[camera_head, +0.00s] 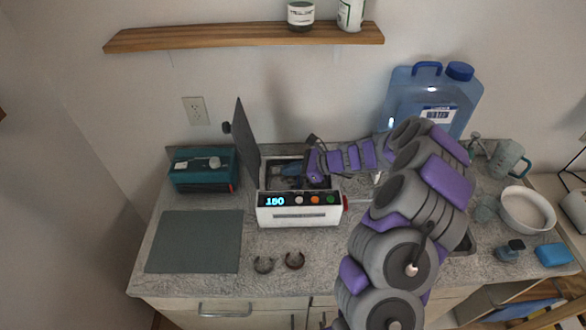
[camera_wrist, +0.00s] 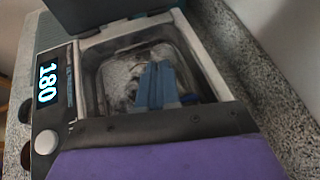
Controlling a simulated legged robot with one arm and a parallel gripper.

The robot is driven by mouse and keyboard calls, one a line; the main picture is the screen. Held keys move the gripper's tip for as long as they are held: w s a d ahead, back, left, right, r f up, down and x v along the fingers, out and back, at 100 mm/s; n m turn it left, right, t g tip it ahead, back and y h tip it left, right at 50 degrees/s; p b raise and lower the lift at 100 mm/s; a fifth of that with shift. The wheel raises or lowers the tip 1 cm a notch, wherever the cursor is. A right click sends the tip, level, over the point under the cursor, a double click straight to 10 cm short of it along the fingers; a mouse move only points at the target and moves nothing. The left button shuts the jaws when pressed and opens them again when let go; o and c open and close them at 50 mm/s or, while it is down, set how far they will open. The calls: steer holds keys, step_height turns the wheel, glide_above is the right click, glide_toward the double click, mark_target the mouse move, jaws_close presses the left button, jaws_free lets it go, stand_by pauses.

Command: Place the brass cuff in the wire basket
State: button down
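Two small open cuffs lie on the counter in front of the white cleaner: a dull grey-brown one (camera_head: 264,271) and a darker, reddish one (camera_head: 294,266). I cannot tell surely which is brass. My gripper (camera_head: 291,170) reaches from the right into the open basin of the cleaner (camera_head: 298,215). In the wrist view its blue fingers (camera_wrist: 158,78) point down into the basin and look closed together, with nothing visible between them. A thin wire-like outline shows around the basin's inside, perhaps the wire basket (camera_wrist: 180,58), partly hidden by the fingers.
The cleaner's dark lid (camera_head: 246,143) stands open on its left, and its display reads 180. A teal box (camera_head: 203,175) and grey mat (camera_head: 195,242) lie left. A blue water jug (camera_head: 400,92), a white bowl (camera_head: 526,212) and a mug (camera_head: 507,160) stand right. A shelf (camera_head: 240,36) hangs above.

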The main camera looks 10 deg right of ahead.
steer(key=shift+a+f, duration=0.55)
steer(key=shift+a, duration=0.05)
steer(key=c, duration=1.6)
jaws_free()
steer(key=shift+d, duration=0.35)
steer(key=shift+o, duration=1.2)
